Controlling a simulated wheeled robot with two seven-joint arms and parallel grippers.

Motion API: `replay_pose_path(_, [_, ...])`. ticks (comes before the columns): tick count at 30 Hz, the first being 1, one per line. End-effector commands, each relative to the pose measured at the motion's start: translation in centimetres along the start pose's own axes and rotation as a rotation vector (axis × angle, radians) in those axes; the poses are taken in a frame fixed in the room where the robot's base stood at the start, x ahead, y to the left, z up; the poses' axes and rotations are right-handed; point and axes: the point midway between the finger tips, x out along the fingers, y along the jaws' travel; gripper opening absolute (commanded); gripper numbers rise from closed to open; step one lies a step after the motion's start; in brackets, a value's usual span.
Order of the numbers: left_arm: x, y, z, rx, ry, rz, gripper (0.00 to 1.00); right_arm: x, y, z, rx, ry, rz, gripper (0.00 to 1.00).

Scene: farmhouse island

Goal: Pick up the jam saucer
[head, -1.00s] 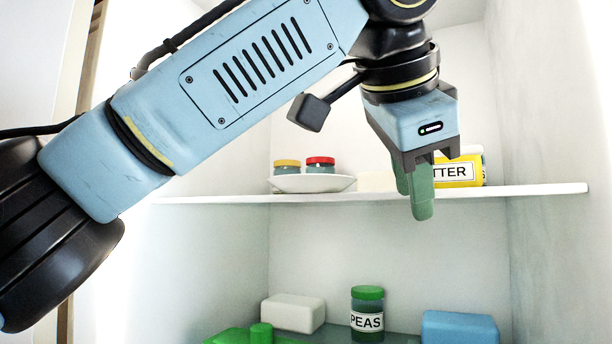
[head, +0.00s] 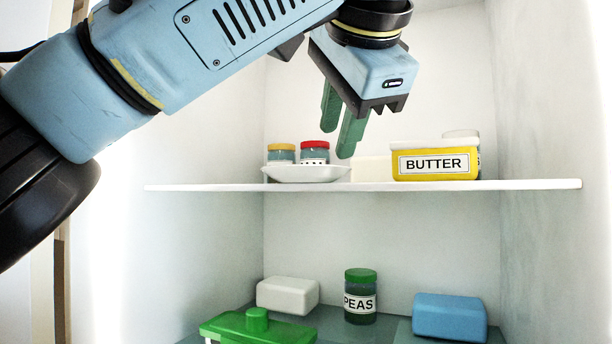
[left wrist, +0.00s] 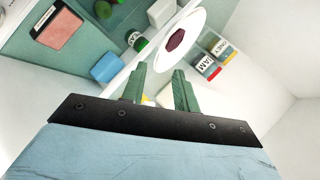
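The jam saucer (head: 305,174) is a shallow white dish on the upper shelf, left of the middle in the head view. In the left wrist view the saucer (left wrist: 190,22) is a white disc with a dark purple patch of jam (left wrist: 176,40) at its centre. My left gripper (head: 337,144) is above and to the right of the saucer in the head view, pointing down. In the left wrist view its green fingers (left wrist: 160,69) are apart with nothing held between them, and the saucer lies beyond the tips. My right gripper is in neither view.
A yellow-lidded jar (head: 281,154) and a red-lidded jar (head: 314,152) stand behind the saucer. A yellow butter tub (head: 435,162) and a pale block (head: 372,170) are to its right. Cabinet walls close in the sides. A peas jar (head: 360,298) stands on the lower level.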

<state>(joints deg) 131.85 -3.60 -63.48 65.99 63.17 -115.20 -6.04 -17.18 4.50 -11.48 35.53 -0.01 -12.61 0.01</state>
Motion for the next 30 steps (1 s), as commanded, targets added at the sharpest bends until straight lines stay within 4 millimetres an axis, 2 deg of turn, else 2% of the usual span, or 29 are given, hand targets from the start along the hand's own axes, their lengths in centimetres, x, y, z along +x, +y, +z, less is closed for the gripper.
replay_pose_path(12, [4.7,0.4,0.4,0.0,0.0,0.004,0.3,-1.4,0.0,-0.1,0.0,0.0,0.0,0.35])
replay_pose_path(22, [5.3,0.5,0.4,0.001,0.001,0.001,0.3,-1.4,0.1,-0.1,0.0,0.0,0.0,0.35])
replay_pose_path(29, [5.2,0.5,0.4,0.001,0.001,0.002,0.0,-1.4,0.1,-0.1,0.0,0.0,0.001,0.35])
replay_pose_path(30, [5.2,0.5,0.4,0.001,0.001,0.001,0.0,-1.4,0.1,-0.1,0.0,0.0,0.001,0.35])
